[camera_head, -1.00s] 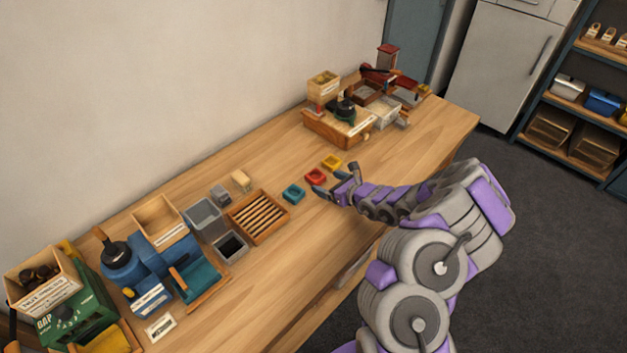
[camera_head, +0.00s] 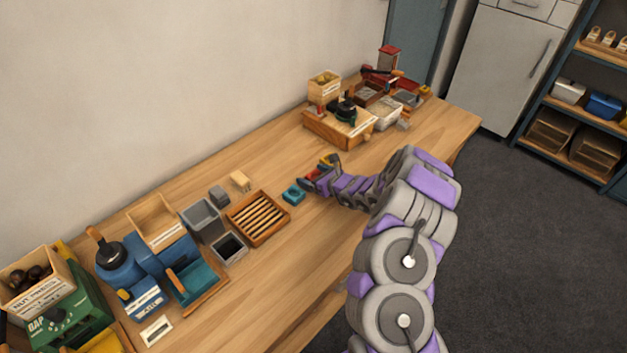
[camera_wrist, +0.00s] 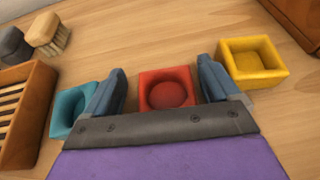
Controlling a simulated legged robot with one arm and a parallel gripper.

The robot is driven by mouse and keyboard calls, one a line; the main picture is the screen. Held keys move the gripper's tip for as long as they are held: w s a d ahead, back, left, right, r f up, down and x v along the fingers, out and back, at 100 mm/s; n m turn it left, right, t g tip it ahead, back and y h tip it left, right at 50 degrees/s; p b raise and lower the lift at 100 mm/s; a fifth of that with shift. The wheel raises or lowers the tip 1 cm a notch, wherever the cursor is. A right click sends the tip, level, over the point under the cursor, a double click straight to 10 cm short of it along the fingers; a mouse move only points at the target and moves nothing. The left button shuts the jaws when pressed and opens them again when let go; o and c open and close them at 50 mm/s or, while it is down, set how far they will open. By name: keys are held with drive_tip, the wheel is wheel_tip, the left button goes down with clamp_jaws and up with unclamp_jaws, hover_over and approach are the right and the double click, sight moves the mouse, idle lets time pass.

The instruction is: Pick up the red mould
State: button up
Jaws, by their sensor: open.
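The red mould (camera_wrist: 166,88) is a small square block with a round hollow. In the wrist view it lies on the table between the two fingers of my gripper (camera_wrist: 161,90). The fingers are open, one on each side, with small gaps to the mould. In the head view my gripper (camera_head: 318,170) is low at the table and covers most of the red mould. The teal mould (camera_head: 293,194) is just left of it; it also shows in the wrist view (camera_wrist: 66,106), outside the left finger. The yellow mould (camera_wrist: 251,63) is outside the right finger.
A wooden slotted tray (camera_head: 257,219) and a brush (camera_wrist: 48,34) lie to the left. A wooden station (camera_head: 340,127) stands farther back along the table. The table (camera_head: 300,245) in front of the moulds is clear.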

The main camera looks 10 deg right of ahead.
sight(315, 175)
drive_tip(key=shift+d, duration=0.75)
drive_tip(key=c, duration=0.3)
drive_tip(key=shift+a, duration=0.75)
drive_tip(key=c, duration=0.8)
drive_tip(key=shift+d+r, duration=0.1)
drive_tip(key=shift+d, duration=0.45)
drive_tip(key=shift+r+p, duration=0.3)
drive_tip(key=shift+r, duration=0.35)
drive_tip(key=shift+a+r+p, duration=0.15)
drive_tip(key=shift+r+p, duration=0.05)
drive_tip(key=shift+r, duration=0.45)
drive_tip(key=shift+a+r+p, duration=0.15)
drive_tip(key=shift+r, duration=0.45)
drive_tip(key=s+d+p, duration=0.1)
drive_tip(key=s+d, duration=0.1)
drive_tip(key=d, duration=0.2)
drive_tip(key=s+d+p, duration=0.1)
drive_tip(key=s+d, duration=0.1)
drive_tip(key=d, duration=0.3)
drive_tip(key=s+d+r, duration=0.1)
drive_tip(key=s+d, duration=0.2)
drive_tip(key=d, duration=0.1)
drive_tip(key=shift+d+p, duration=0.2)
drive_tip(key=shift+p, duration=0.2)
drive_tip(key=shift+s+d, duration=0.2)
drive_tip(key=shift+s, duration=0.15)
